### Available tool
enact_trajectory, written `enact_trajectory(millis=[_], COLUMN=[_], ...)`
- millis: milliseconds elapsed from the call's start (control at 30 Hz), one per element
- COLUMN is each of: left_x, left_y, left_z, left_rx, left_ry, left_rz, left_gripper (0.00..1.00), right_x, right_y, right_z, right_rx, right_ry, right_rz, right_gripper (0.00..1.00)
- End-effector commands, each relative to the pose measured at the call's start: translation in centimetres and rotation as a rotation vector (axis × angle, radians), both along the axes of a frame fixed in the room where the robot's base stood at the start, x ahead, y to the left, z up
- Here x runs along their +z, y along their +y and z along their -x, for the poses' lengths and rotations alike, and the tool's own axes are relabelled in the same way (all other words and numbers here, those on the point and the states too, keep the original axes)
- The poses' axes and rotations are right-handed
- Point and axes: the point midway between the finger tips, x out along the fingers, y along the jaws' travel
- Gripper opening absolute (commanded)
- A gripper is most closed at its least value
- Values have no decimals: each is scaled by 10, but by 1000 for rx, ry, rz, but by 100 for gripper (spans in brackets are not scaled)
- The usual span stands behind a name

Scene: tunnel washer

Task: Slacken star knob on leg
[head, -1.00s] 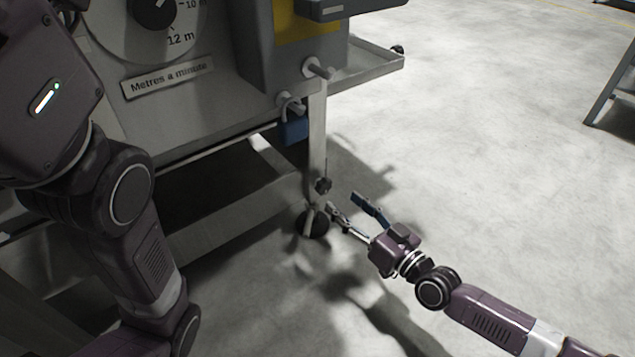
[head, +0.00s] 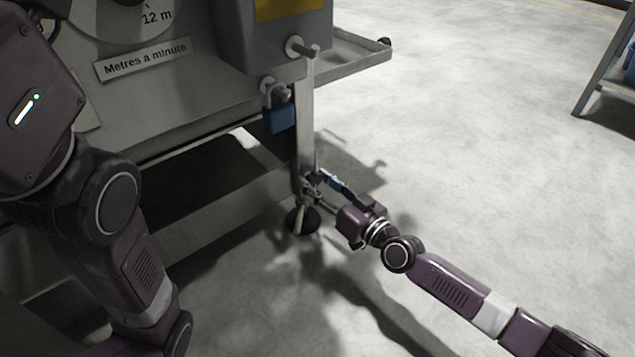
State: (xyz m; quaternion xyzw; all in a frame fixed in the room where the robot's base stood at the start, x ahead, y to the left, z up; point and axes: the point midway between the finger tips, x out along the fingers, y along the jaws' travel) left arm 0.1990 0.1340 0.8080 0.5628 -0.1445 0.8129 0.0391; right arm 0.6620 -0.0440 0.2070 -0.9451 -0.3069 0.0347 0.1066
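The leg (head: 306,125) is a pale upright post at the machine's near corner, ending in a round dark foot (head: 303,222). The small dark star knob (head: 309,183) is low on the leg and is partly hidden by my fingers. My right gripper (head: 316,184) reaches in from the right, its two fingers spread with the tips at either side of the knob. Whether they touch it is too small to tell. My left arm comes down at the left; its gripper is out of view.
A blue padlock (head: 279,118) hangs on the machine just left of the leg, below a round peg (head: 301,47). A tray edge (head: 350,66) juts out right above. A low frame beam (head: 225,195) runs left. The floor at right is clear up to a grey stand (head: 600,75).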

Motion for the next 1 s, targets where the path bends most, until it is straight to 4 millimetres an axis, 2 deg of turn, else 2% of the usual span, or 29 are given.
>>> enact_trajectory(millis=[33,233,567,1000], left_x=[0,0,5,33], left_y=[0,0,0,0], left_z=[0,0,0,0], left_rx=[0,0,0,0], left_ry=[0,0,0,1], left_rz=[0,0,0,0], left_gripper=[40,40,40,40], right_x=[0,0,1,3], right_y=[0,0,0,1], right_z=[0,0,0,1], right_rx=[0,0,0,2], right_ry=[0,0,-27,-218], right_rz=[0,0,37,305], right_gripper=[32,9,9,9])
